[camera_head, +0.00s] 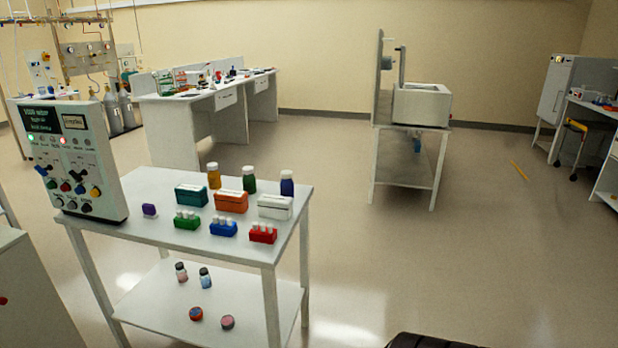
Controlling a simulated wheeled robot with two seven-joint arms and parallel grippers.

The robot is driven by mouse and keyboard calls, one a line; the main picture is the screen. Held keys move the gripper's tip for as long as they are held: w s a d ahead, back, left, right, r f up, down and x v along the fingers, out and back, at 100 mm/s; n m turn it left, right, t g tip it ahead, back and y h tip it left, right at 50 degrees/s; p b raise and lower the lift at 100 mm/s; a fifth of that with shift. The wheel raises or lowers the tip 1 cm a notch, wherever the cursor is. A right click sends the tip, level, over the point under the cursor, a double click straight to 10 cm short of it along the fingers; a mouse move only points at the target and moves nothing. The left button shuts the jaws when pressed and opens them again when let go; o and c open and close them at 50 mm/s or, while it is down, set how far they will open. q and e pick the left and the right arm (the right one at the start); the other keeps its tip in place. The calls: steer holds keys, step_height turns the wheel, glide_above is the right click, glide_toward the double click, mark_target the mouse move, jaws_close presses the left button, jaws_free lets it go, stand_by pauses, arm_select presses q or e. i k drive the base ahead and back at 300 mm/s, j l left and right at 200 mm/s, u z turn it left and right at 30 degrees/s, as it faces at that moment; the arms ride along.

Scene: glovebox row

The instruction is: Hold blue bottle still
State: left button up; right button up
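A dark blue bottle (287,186) with a white cap stands upright at the back right corner of the white table's top (170,235). It is the rightmost of three bottles in a row. Nothing touches it that I can see. A white box (275,207) sits just in front of it. Neither of my grippers is in view.
An amber bottle (214,176) and a green bottle (249,180) stand left of the blue one. Coloured boxes and vial racks fill the table's middle. A control panel (72,160) stands at its left end. The floor to the right is mostly clear.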

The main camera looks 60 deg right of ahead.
mark_target(287, 185)
steer(key=z, duration=1.5)
